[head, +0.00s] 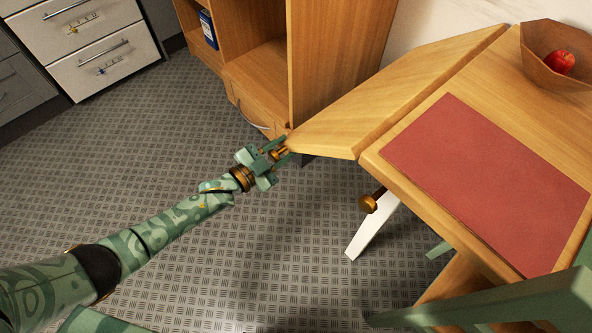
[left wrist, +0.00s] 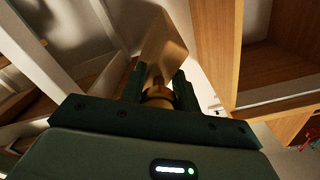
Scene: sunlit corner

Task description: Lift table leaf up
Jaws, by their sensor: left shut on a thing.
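The wooden table leaf (head: 400,90) extends from the left side of the table (head: 378,158), with a thin seam between them. It looks tilted, with its outer end lower; the exact angle is hard to tell. My left gripper (head: 281,153) is at the leaf's outer near corner, shut on a small brass knob there. The knob (left wrist: 158,93) also shows between the fingers in the left wrist view. A second brass knob (head: 369,204) sticks out below the table's edge. My right gripper is not in view.
A red mat (head: 490,180) and a wooden bowl (head: 535,65) with a red apple (head: 560,62) are on the table. A wooden cabinet (head: 345,50) stands behind the leaf. White drawers (head: 105,68) are at upper left. The patterned floor at left is clear.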

